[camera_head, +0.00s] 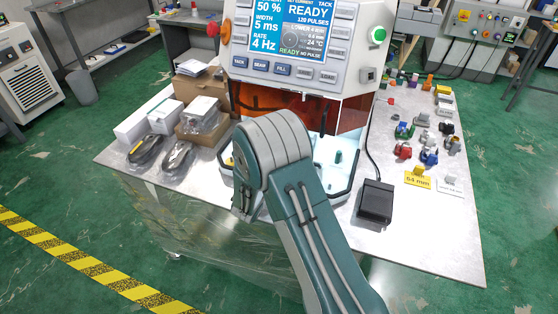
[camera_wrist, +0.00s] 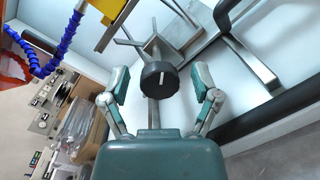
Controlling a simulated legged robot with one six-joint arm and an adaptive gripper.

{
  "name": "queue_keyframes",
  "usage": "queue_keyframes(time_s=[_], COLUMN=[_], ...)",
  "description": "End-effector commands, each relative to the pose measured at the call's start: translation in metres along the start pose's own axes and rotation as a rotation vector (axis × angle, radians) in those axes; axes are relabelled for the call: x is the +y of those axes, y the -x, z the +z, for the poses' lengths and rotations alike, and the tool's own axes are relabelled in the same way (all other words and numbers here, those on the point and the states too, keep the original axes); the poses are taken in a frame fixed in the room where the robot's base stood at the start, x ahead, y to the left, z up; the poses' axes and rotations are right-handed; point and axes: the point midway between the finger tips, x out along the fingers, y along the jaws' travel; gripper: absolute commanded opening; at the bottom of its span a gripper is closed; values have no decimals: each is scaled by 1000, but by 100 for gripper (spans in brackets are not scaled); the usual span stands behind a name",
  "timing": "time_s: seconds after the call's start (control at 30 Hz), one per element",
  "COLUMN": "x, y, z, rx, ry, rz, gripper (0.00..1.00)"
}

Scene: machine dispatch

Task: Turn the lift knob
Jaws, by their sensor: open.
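The lift knob (camera_wrist: 158,75) is round and black with a white line on its face. In the wrist view it sits on a grey metal shaft inside the white-walled work chamber. My gripper (camera_wrist: 160,82) is open, with one finger on each side of the knob. Gaps show between the fingers and the knob, and I cannot tell the remaining depth. In the head view my arm covers the knob and most of the gripper. The machine's screen (camera_head: 291,27) reads READY.
A blue coiled hose (camera_wrist: 58,42) hangs at the upper left of the wrist view, and a dark handle bar (camera_wrist: 262,118) runs at the right. On the metal table (camera_head: 435,235) are a black pedal (camera_head: 375,203), boxes and bagged cables at left, and several small coloured parts at right.

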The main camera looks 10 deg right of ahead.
Motion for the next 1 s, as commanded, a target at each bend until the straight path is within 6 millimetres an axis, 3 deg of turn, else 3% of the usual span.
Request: queue_keyframes(time_s=[0.2, 0.23, 0.4, 0.77, 1.0], x=[0, 0, 0, 0, 0], y=[-1, -1, -1, -2, -2], z=[0, 0, 0, 0, 1], rx=[0, 0, 0, -2, -10], ry=[0, 0, 0, 16, 119], rz=[0, 0, 0, 1, 7], gripper=[79, 75, 0, 0, 0])
